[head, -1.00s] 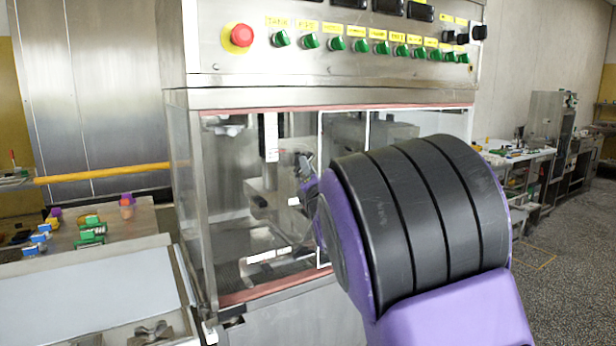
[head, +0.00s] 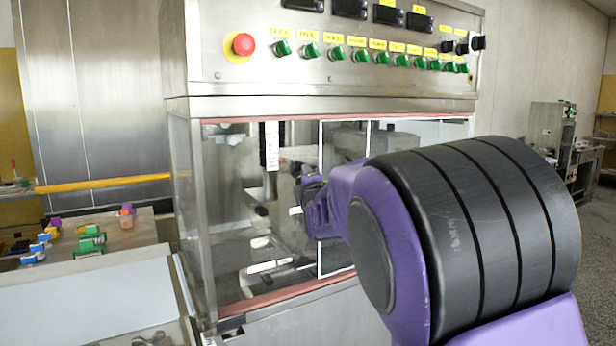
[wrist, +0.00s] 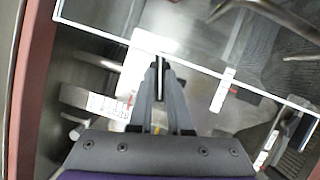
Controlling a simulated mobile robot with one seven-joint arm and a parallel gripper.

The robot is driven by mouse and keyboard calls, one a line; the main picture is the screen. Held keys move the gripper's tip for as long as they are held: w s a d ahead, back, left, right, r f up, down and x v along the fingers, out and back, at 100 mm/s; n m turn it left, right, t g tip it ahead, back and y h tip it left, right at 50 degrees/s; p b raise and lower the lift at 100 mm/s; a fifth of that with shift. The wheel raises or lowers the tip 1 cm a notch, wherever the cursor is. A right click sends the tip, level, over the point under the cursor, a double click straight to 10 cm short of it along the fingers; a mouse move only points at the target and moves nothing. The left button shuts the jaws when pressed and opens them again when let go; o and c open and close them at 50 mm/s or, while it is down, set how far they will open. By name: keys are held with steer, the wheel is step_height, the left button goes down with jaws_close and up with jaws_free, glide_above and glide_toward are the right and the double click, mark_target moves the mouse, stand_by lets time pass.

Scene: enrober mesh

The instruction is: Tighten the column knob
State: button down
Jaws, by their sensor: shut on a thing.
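My gripper (wrist: 158,68) points into the glazed cabinet in the wrist view, its two fingers almost together. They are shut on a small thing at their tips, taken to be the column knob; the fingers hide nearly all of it. In the head view my gripper (head: 303,176) shows small and dark beside the column, partly hidden by my purple wrist. The column (head: 270,178) stands upright inside the cabinet and bears a white scale strip (head: 271,146). How tight the knob is cannot be told.
White-edged panel lines (head: 320,240) frame the cabinet front close to my arm. A control panel with green knobs (head: 336,53) and a red emergency button (head: 243,44) sits above. A side table (head: 130,238) with small coloured items stands at left.

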steer(key=shift+r+m+g+h+p, duration=0.15)
steer(key=shift+m+g+h+p, duration=0.3)
steer(key=shift+m, duration=0.85)
steer(key=shift+y, duration=0.35)
steer(key=c, duration=1.2)
jaws_free()
steer(key=shift+o, duration=0.2)
steer(key=shift+s, duration=0.1)
